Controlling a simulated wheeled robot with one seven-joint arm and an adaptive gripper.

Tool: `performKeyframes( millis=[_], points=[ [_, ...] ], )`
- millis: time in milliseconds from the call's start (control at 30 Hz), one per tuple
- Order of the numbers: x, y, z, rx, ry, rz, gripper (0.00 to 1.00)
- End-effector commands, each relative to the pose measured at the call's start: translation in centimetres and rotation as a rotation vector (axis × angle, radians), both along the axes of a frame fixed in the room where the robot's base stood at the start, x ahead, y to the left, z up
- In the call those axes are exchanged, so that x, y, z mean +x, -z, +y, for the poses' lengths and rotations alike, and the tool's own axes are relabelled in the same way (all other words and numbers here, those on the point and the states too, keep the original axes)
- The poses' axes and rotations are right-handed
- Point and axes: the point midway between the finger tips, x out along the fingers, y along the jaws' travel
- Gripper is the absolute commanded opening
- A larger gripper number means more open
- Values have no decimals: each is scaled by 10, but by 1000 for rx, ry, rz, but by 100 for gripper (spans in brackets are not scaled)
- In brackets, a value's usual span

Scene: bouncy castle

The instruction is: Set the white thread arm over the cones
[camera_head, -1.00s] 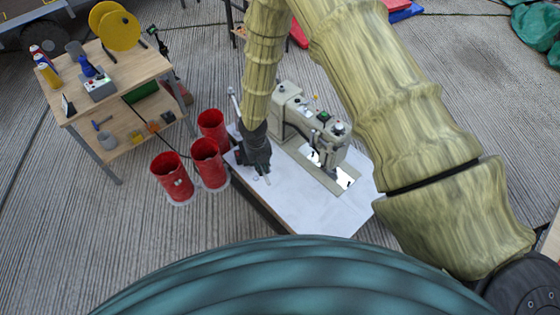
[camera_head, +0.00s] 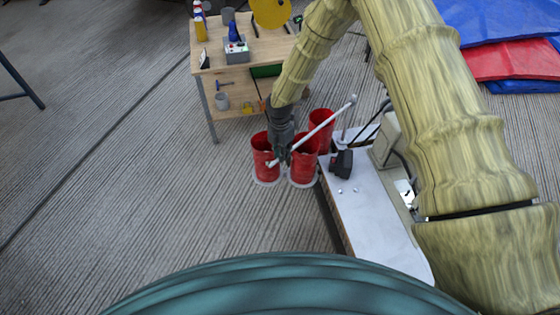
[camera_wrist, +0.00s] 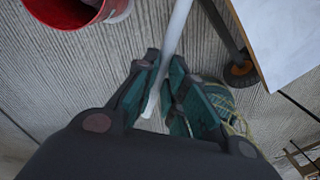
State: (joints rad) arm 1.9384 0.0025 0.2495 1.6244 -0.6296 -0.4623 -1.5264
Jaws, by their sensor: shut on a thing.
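The white thread arm (camera_head: 325,126) is a thin pale rod with a small knob at its upper right end. My gripper (camera_head: 283,158) is shut on it near its lower left end. In the head view the rod slants up and right across the red cones. These are a left cone (camera_head: 262,150), a middle cone (camera_head: 304,166) and a back right cone (camera_head: 321,120). Whether the rod touches them I cannot tell. In the wrist view the rod (camera_wrist: 172,42) runs between my fingers (camera_wrist: 165,98), with part of a red cone (camera_wrist: 68,8) at upper left.
The white sewing table (camera_head: 370,215) stands right of the cones, with a dark device (camera_head: 342,162) near its far end. A wooden workbench (camera_head: 226,57) stands behind. The floor at left is open.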

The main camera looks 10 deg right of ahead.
Motion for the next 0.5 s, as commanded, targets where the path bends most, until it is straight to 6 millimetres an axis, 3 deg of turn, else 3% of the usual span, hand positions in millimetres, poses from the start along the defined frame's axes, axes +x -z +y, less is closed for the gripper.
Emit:
performKeyframes(
  millis=[500],
  points=[
    [14, -1, -6, 2, 58, -7, 0]
  ],
)
